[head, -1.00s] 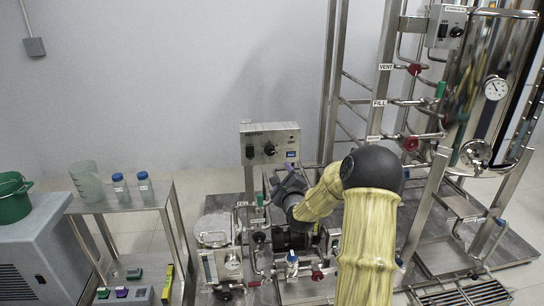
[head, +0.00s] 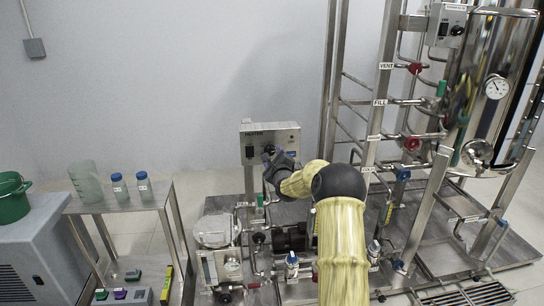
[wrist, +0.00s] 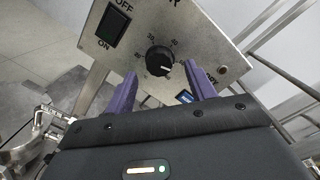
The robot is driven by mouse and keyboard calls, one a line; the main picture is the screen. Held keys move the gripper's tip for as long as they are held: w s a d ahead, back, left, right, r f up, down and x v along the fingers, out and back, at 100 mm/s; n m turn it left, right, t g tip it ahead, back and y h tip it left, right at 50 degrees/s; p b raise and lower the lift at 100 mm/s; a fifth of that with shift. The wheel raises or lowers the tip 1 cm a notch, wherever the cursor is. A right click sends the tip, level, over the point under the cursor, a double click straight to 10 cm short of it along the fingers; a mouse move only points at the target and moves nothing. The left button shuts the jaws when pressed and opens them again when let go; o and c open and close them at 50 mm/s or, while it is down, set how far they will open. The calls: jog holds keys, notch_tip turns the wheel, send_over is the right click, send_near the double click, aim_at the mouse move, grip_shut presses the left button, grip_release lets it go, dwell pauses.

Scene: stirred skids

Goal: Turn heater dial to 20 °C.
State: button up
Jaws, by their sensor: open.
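The heater box (head: 284,136) is a grey metal panel on a post at the skid's left part. Its black dial (wrist: 159,60) shows in the wrist view with numbers around it and a light pointer mark toward the lower right. In the head view the dial is mostly hidden by my gripper (head: 268,155). My gripper also shows in the wrist view (wrist: 162,88), its two purple fingers open, one on each side below the dial. The fingers look apart from the dial; the exact gap cannot be told.
A black OFF/ON switch (wrist: 115,25) sits left of the dial, and a small blue display (wrist: 184,97) lies below right, partly behind a finger. The tall steel tank (head: 492,90) with red-handled valves stands right. A steel cart (head: 125,200) with bottles stands left.

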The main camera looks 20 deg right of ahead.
aim_at(270, 151)
jog(key=shift+x, duration=1.2)
jog(key=c, duration=1)
jog(key=shift+o, duration=0.2)
